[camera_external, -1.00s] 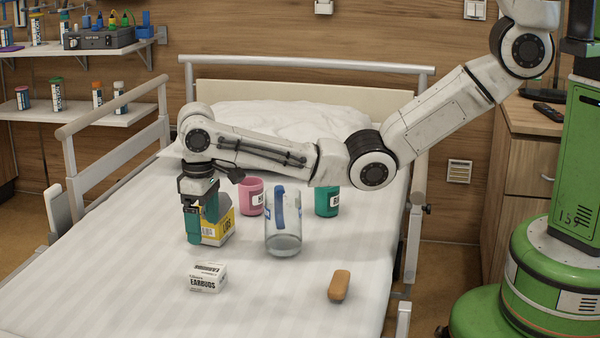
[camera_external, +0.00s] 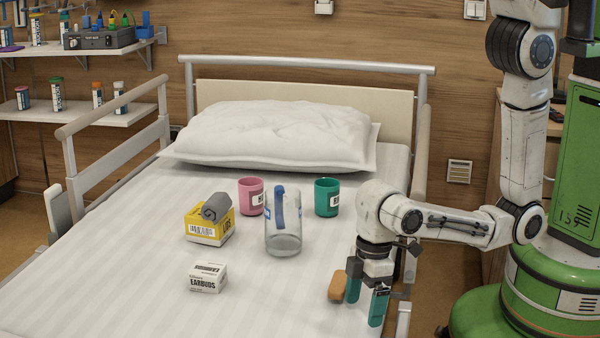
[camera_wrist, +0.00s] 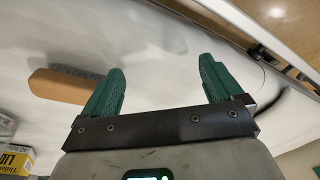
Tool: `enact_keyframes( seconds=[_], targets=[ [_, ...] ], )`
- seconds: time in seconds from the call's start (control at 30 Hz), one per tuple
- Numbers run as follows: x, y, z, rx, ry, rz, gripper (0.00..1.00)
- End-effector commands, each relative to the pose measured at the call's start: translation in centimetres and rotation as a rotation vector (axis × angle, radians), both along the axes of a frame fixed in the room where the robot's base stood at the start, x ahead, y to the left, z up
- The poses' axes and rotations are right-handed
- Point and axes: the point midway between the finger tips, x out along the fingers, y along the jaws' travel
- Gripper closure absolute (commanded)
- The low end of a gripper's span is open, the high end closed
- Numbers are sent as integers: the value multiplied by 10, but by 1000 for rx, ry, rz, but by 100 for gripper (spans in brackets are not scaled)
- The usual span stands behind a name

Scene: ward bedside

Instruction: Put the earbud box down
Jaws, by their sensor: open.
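The white earbud box (camera_external: 207,278) with black lettering rests on the bed sheet at the front left in the external view. Nothing touches it. My gripper (camera_external: 365,298) is at the right side of the bed, well to the right of the box, pointing down. Its green fingers are apart with nothing between them, as the wrist view also shows (camera_wrist: 160,88). I do not see the earbud box in the wrist view.
A brown bar-shaped object (camera_external: 338,286) lies just left of my fingers. A clear jug (camera_external: 284,235), a pink mug (camera_external: 251,198), a green mug (camera_external: 327,197) and a yellow box (camera_external: 208,228) with a grey rolled item (camera_external: 217,207) on top stand mid-bed. The front middle sheet is clear.

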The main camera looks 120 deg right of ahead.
Motion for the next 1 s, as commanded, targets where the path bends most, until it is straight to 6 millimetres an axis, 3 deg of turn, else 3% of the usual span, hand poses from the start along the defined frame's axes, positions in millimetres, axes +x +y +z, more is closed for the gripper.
enact_keyframes(
  seconds=[0.03,0.1,0.3,0.77,1.0],
  targets=[
    [-21,4,-2,-11,14,24,7],
    [-42,5,-2,-28,25,56,7],
    [-83,3,3,-67,46,117,7],
    [-91,1,5,-76,51,131,7],
    [-91,1,38,-76,51,131,7]
  ],
)
